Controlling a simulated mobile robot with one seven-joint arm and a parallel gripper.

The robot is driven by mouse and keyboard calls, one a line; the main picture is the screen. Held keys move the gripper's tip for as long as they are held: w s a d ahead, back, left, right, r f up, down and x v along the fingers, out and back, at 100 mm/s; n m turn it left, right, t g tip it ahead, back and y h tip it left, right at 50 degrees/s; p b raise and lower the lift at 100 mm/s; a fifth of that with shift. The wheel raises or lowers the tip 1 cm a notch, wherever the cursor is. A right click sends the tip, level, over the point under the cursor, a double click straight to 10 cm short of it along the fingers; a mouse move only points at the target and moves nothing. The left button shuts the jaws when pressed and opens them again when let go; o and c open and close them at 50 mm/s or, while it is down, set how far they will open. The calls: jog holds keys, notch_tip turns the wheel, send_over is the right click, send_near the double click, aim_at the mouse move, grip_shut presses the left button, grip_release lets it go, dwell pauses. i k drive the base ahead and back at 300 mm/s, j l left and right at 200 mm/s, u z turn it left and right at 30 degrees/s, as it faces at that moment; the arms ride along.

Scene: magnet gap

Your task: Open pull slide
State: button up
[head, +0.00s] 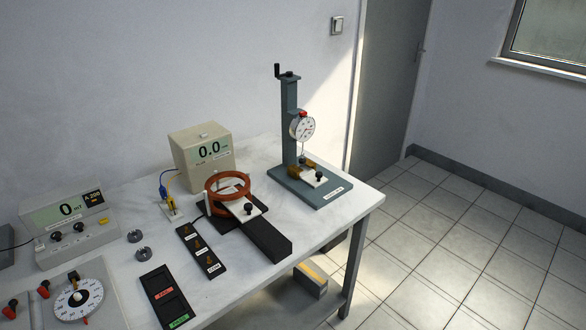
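One white plate (238,207) lies at the front of the orange ring coil (210,189), above a long black track (264,238). The other white plate (311,180) sits on the base of the blue-grey dial gauge stand (290,122), beside brown blocks (296,170). Its label is too small to read. My gripper is not in view.
The white table (345,205) also holds a beige meter box (190,155) reading 0.0, a grey meter (70,229) reading 0, a dial panel (79,299), a black strip (201,250) and a black tray (165,296). Tiled floor (450,250) is clear at right.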

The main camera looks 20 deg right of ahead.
aim_at(314, 178)
jog(key=z, duration=0.75)
jog(key=i+j+z, duration=0.1)
jog(key=i, duration=0.5)
jog(key=i+j, duration=0.15)
jog(key=i, duration=0.45)
jog(key=l+z, duration=0.05)
